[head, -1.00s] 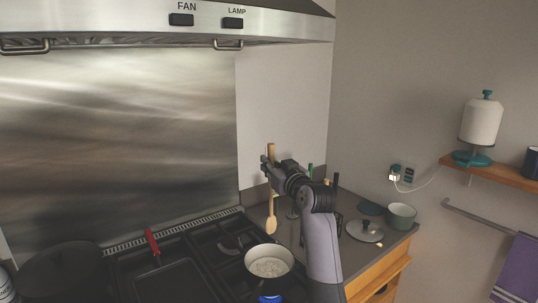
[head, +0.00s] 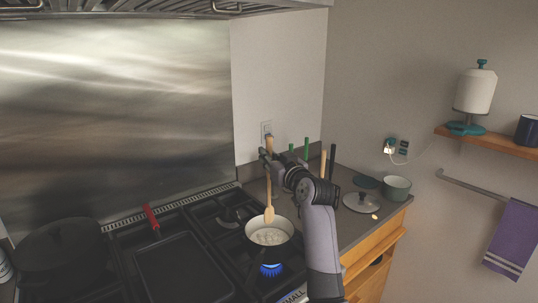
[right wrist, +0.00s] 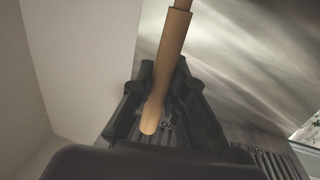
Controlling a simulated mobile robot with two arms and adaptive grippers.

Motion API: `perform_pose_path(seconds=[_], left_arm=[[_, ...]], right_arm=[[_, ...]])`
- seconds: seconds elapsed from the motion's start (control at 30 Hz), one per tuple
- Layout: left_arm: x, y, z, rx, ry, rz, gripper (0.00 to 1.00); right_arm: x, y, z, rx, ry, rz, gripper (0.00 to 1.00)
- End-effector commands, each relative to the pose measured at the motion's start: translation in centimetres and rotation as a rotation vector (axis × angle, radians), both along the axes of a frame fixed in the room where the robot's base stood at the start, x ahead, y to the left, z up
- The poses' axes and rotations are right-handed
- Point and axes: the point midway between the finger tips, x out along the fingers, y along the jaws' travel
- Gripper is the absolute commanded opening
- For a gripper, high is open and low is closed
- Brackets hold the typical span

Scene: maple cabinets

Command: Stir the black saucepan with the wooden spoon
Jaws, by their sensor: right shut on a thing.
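My right gripper (head: 267,156) is shut on the wooden spoon's handle; in the right wrist view the jaws (right wrist: 163,105) close around the handle (right wrist: 172,50). The wooden spoon (head: 269,196) hangs nearly upright, with its head down. The spoon's head overlaps the far rim of a small saucepan (head: 270,237) in the head view; I cannot tell whether they touch. This saucepan has a pale inside and whitish contents, and stands on a burner with a blue flame (head: 271,269). My left gripper is not in view.
A large black pan (head: 60,252) and a dark griddle (head: 176,272) with a red handle (head: 151,217) occupy the stove's left. A lid (head: 360,202) and a grey-green bowl (head: 396,188) sit on the right counter. Upright utensils (head: 323,163) stand behind my right arm.

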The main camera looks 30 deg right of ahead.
Motion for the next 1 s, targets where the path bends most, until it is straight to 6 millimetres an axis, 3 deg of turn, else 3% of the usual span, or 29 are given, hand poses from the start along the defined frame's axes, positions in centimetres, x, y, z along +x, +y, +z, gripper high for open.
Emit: perform_pose_path(seconds=[0.7, 1.0], left_arm=[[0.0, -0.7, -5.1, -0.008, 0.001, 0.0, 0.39], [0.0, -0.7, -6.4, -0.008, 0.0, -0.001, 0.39]], right_arm=[[0.0, 0.0, -7.6, -0.001, 0.0, 0.0, 0.0], [0.0, 0.0, -9.7, -0.001, -0.002, -0.001, 0.0]])
